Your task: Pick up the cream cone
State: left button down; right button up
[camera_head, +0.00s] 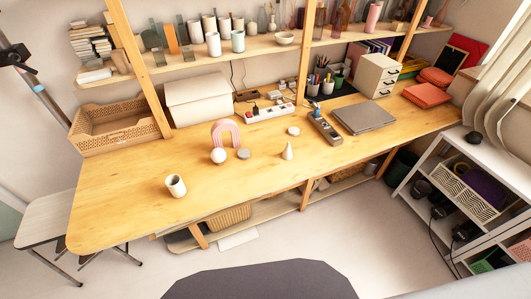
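The cream cone (287,152) stands upright on the wooden desk (240,180), in the middle of the camera_head view. It is small, with a slightly rounded tip. It stands right of a flat grey round piece (244,153) and a cream ball (218,155), apart from both. Nothing covers it. Neither of my grippers can be made out in this view.
A pink arch (225,133) stands behind the ball. A cream cup (176,185) stands front left. A grey device (325,127) and a closed laptop (364,118) lie right of the cone. The desk in front of the cone is clear. Shelves (270,46) hang above the back.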

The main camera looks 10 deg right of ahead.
aim_at(287, 154)
jog(key=i+l+u, duration=0.15)
jog(key=l, duration=0.2)
jog(key=i+l+u, duration=0.2)
jog(key=l, duration=0.2)
jog(key=i+l+u, duration=0.15)
jog(key=l, duration=0.25)
